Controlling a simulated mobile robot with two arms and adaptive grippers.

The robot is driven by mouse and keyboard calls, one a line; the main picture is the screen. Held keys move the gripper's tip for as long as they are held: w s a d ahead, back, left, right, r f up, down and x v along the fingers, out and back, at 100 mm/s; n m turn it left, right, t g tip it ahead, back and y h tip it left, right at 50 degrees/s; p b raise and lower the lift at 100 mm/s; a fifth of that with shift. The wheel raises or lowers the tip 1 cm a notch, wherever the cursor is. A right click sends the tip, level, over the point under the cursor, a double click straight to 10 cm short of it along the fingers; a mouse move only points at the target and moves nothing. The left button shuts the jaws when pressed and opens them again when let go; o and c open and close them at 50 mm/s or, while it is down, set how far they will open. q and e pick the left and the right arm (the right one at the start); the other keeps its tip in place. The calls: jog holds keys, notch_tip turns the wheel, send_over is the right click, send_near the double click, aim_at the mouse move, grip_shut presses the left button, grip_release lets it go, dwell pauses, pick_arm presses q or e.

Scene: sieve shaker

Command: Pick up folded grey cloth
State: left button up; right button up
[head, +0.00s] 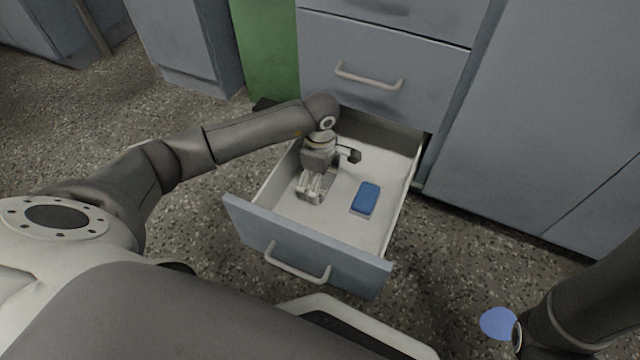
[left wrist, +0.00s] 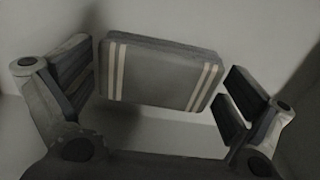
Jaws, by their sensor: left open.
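The folded grey cloth (left wrist: 160,75) shows in the left wrist view as a flat, rounded grey pad with pale stripes near both ends. It lies on the light floor of the open drawer (head: 300,211). My left gripper (head: 310,194) reaches down into the drawer. Its fingers are open, one on each side of the cloth, with a visible gap at each end in the left wrist view. In the head view I cannot make out the cloth under the gripper. My right gripper is out of view.
A blue block with a pale base (head: 365,198) lies in the drawer, right of my left gripper. The drawer's walls and its front panel (head: 305,248) surround the gripper. The closed drawer above (head: 385,65) has a handle.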

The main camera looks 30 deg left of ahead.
pick_arm(q)
jog(key=c, duration=0.8)
jog(key=shift+r, duration=0.1)
